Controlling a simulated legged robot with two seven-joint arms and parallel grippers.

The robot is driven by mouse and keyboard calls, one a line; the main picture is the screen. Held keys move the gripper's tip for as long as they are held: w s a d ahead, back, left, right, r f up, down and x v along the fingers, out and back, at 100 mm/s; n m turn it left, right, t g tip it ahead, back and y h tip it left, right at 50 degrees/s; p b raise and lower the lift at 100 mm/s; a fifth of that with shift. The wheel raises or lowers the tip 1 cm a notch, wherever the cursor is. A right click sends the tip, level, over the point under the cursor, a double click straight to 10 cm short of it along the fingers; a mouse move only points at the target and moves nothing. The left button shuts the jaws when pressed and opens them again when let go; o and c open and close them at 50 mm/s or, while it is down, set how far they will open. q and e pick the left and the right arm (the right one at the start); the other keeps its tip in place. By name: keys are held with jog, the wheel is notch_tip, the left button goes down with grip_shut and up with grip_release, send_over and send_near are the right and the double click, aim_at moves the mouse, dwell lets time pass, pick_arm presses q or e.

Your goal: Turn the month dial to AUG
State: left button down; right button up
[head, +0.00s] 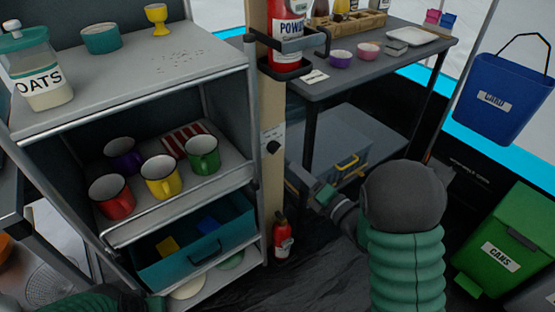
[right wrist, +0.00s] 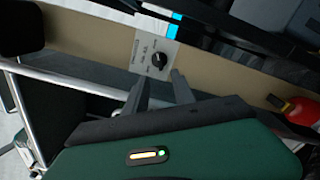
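The month dial is a black round knob (right wrist: 159,60) on a pale printed plate (right wrist: 143,47), fixed to the tan upright post (head: 274,90). In the head view the knob (head: 273,148) shows small; the print is too small to read. My right gripper (head: 297,170) reaches in from the right, just right of the dial. In the right wrist view its two fingers (right wrist: 160,78) are apart and empty, pointing at the knob, which shows just beyond their tips. I cannot see contact. Part of my left arm shows at the lower left; its fingers are out of view.
A grey shelf unit (head: 190,85) with several mugs and a teal drawer (head: 205,245) stands left of the post. A dark table (head: 350,80) stands behind my right arm. A green CANS bin (head: 520,225) is at right.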

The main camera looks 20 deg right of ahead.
aim_at(274, 148)
jog(key=b+x, duration=0.3)
jog(key=x, duration=0.7)
jog(key=shift+s, duration=0.1)
grip_shut()
